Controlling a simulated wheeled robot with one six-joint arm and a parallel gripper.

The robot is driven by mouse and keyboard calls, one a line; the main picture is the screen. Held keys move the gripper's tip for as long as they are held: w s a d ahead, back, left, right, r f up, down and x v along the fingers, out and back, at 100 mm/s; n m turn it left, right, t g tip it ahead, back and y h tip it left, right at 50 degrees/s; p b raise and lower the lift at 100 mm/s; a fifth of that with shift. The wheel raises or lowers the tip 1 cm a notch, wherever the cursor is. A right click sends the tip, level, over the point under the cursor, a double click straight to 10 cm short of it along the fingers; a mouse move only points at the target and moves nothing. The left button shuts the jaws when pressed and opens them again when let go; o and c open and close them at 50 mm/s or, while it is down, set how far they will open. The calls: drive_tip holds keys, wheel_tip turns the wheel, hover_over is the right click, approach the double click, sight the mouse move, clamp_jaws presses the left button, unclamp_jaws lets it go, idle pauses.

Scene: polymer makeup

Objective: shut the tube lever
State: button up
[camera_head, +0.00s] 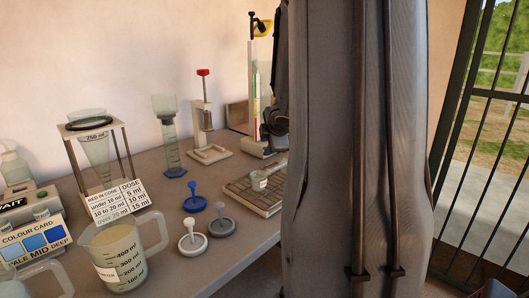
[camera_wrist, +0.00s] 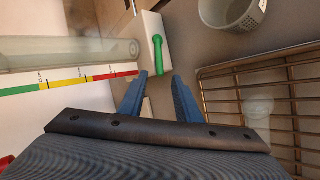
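In the wrist view, a green lever (camera_wrist: 158,54) lies along a white block (camera_wrist: 149,26) at the top centre. A clear tube (camera_wrist: 70,55) runs beside a green, yellow and red scale strip (camera_wrist: 70,82) on the left. My gripper (camera_wrist: 160,79) has two blue fingers set apart with nothing between them. The fingertips point at the lever's near end, and I cannot tell how far short of it they are. In the head view, the tall scale stand (camera_head: 256,95) is partly hidden behind my arm, and the lever and fingers cannot be made out.
A wire rack (camera_wrist: 265,100) lies right of my fingers, with a grey perforated cup (camera_wrist: 232,12) above it. In the head view, a press with a red knob (camera_head: 203,73), a measuring cylinder (camera_head: 169,140), a jug (camera_head: 118,255) and several plungers (camera_head: 193,240) stand on the table.

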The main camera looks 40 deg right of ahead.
drive_tip(key=shift+b+x, duration=0.4)
drive_tip(key=shift+x, duration=0.85)
clamp_jaws()
